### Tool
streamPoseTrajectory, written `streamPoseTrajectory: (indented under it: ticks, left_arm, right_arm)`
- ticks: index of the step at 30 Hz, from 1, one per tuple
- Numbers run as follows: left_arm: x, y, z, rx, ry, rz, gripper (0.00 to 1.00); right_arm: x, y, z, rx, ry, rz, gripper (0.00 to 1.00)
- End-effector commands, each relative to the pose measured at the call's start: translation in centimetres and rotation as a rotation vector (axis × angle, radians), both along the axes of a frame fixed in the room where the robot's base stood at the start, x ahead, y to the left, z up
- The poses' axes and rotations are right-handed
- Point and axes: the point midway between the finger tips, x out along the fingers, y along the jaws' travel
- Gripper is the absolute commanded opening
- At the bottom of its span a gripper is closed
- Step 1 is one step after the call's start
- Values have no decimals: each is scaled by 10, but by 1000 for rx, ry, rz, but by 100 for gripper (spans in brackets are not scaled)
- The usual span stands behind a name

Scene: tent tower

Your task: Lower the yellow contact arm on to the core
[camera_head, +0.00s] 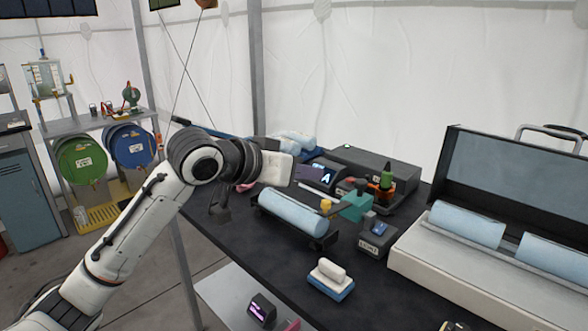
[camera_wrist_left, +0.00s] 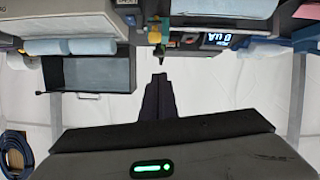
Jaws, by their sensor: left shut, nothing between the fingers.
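The core, a pale blue cylinder (camera_head: 292,212), lies in a dark cradle on the black bench. The yellow contact arm's tip (camera_head: 326,205) is at the core's right end, beside a teal block (camera_head: 356,206); I cannot tell if it touches the core. In the upside-down left wrist view the yellow part (camera_wrist_left: 155,38) and teal block (camera_wrist_left: 160,22) show at the top, left of the core (camera_wrist_left: 215,8). My left gripper (camera_wrist_left: 160,76) is shut and empty, its dark fingertips pointing toward the yellow part with a gap between.
A small meter (camera_head: 322,178) with a lit display stands behind the core. A grey box (camera_head: 375,168), a small labelled unit (camera_head: 376,238) and a white-and-blue block (camera_head: 331,278) are nearby. An open case (camera_head: 440,262) with blue cylinders fills the right.

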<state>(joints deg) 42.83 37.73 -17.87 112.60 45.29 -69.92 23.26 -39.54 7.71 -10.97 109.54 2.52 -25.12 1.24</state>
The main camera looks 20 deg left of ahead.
Motion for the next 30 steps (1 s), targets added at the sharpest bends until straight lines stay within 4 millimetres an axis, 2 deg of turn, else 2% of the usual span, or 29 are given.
streamPoseTrajectory:
  ticks: [4,6,12,25,30]
  left_arm:
    - [26,-12,-12,-2,0,-1,0]
    - [22,-12,-27,2,2,-1,0]
    - [17,-14,-47,1,0,0,0]
    - [16,-14,-51,0,-2,0,0]
    - [11,-13,-67,-22,-58,-1,0]
  right_arm:
    - [0,0,3,1,-4,0,38]
    - [1,0,1,1,-5,0,38]
    - [1,0,1,0,-3,0,38]
    - [2,-1,0,-2,-3,1,38]
    - [3,0,-14,-5,-2,4,38]
